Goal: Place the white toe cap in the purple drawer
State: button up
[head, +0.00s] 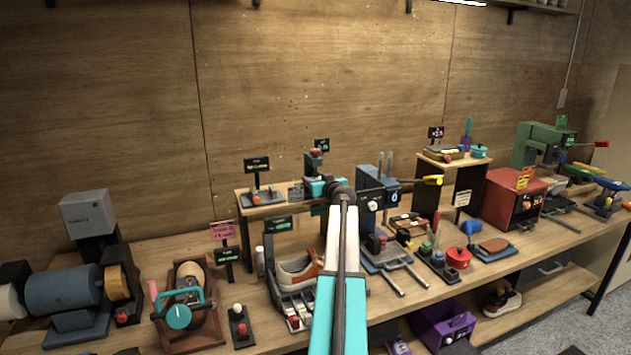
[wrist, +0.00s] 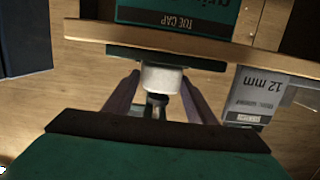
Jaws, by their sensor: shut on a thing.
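In the wrist view, a small white block-like piece, which looks like the white toe cap (wrist: 164,79), sits between the two dark fingers of my gripper (wrist: 160,84). The gripper is shut on it. The piece is right under the edge of a wooden shelf, below a sign reading "TOE CAP" (wrist: 172,19). In the head view my arm reaches to the small raised shelf at the back of the bench, and the fingers and cap cannot be made out.
The raised shelf (head: 245,207) is close around my gripper. A dark blue press (head: 371,199) stands to its right. A grey "12 mm" block (wrist: 262,96) is right of the fingers. Another shoe (head: 501,302) lies on the lower shelf.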

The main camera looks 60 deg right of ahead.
jog(key=shift+f+b, duration=0.2)
jog(key=shift+b, duration=0.15)
jog(key=o, duration=1)
jog(key=shift+o, duration=0.2)
jog(key=shift+r+p, duration=0.15)
jog(key=shift+p, duration=0.8)
jog(key=shift+s+a, duration=0.1)
jog(key=shift+b+v, duration=0.7)
jog(key=shift+v, duration=0.45)
jog(key=f+b+v, duration=0.1)
jog(key=b+v, duration=0.3)
jog(key=v, duration=0.7)
jog(key=shift+s+r, duration=0.2)
jog(key=shift+s, duration=0.1)
jog(key=shift+c, duration=0.4)
